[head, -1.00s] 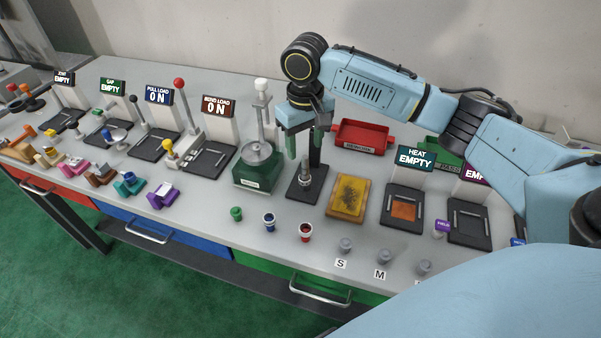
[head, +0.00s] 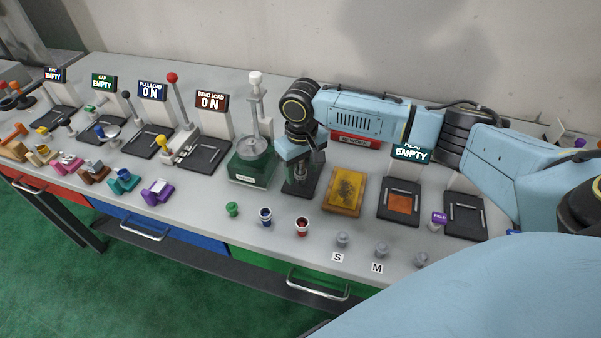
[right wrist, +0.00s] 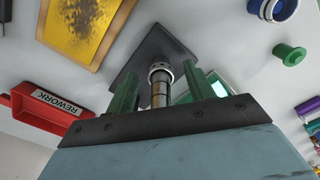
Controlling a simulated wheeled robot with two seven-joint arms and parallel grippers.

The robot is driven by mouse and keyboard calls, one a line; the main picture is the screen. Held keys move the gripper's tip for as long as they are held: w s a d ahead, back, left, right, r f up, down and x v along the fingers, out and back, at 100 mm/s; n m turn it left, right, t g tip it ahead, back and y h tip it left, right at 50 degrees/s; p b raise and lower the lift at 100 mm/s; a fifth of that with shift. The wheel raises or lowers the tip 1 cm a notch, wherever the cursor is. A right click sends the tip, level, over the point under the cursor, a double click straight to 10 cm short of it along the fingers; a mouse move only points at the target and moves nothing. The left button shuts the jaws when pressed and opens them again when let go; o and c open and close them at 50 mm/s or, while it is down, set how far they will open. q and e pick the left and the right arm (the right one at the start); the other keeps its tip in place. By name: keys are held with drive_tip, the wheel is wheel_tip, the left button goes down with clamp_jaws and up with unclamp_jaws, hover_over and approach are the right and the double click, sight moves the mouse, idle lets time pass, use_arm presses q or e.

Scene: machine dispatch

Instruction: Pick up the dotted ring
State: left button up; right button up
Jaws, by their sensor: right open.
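A dark post on a black base plate (head: 294,187) stands between the green-based machine and the yellow pad. In the right wrist view a stack of metallic rings shows on it. The end ring (right wrist: 160,67) is silver with dark spots, which may be the dotted ring; the other rings' markings are too small to tell. My right gripper (head: 301,168) is over the post, pointing down. In the right wrist view its green fingers (right wrist: 162,78) are open, one on each side of the stack, with gaps visible. My left gripper is not in view.
The green-based machine (head: 252,170) stands close on the left and the yellow pad (head: 344,190) on the right. The red rework tray (right wrist: 48,113) is behind, partly hidden by my arm. Small green, blue and red cups and grey weights line the front edge.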

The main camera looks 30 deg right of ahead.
drive_tip(key=c, duration=1.1)
drive_tip(key=shift+c, duration=0.2)
drive_tip(key=shift+r, duration=0.1)
